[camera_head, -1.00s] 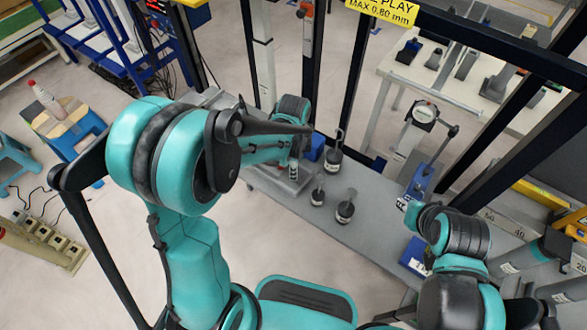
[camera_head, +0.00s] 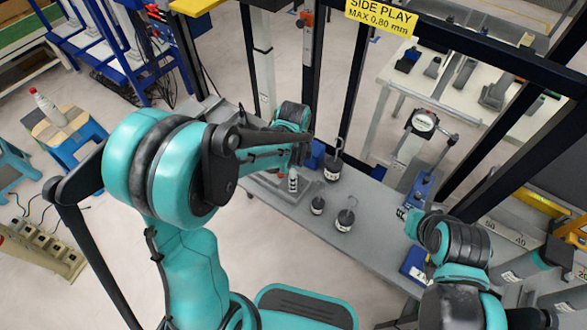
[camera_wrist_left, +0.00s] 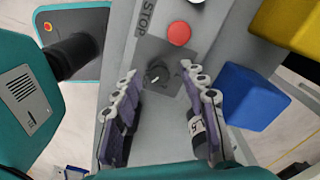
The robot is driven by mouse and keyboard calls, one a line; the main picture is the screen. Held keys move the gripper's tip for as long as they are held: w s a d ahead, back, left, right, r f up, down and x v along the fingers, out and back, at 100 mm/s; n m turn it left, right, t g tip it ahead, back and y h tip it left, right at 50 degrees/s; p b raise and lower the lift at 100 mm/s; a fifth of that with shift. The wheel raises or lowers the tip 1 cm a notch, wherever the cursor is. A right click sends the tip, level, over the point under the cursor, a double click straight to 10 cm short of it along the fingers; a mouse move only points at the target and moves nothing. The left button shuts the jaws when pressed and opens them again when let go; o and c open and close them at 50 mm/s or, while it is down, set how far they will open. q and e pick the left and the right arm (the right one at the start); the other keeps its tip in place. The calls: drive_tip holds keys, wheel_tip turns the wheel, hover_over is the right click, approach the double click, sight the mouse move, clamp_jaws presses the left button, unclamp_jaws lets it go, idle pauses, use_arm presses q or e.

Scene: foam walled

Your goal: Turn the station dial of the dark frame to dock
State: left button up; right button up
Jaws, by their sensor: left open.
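The dark frame (camera_head: 354,95) has black posts and beams over a grey bench, with a yellow SIDE PLAY sign. In the left wrist view a black dial knob (camera_wrist_left: 157,74) sits on a dark grey plate (camera_wrist_left: 176,58), near a red button (camera_wrist_left: 179,33) and STOP lettering. My left gripper (camera_wrist_left: 160,80) is open, its two fingers apart on either side of the knob. No contact with it shows. In the head view my left gripper (camera_head: 298,160) is over the bench's far left part, and the dial cannot be made out. My right gripper (camera_head: 408,214) is mostly hidden by its wrist.
Hooked weights (camera_head: 345,217) stand on the grey bench (camera_head: 290,205). A blue block (camera_wrist_left: 250,97) is close right of my left fingers, and a yellow block (camera_wrist_left: 290,25) lies beyond. A dial gauge (camera_head: 424,122) stands behind the bench on the right.

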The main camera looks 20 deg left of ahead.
use_arm(q)
wheel_tip(320, 180, up, 12)
drive_tip(key=shift+f, duration=0.25)
idle(0.5)
drive_tip(key=s+a+r+n+t, duration=0.1)
drive_tip(key=s+a+n+t, duration=0.1)
drive_tip(key=s+n, duration=0.3)
drive_tip(key=s+a+n+t, duration=0.2)
drive_tip(key=s+n+t, duration=0.3)
drive_tip(key=n, duration=0.5)
drive_tip(key=shift+s+a+r+n, duration=0.3)
drive_tip(key=shift+s+a+r, duration=0.1)
drive_tip(key=shift+s, duration=0.15)
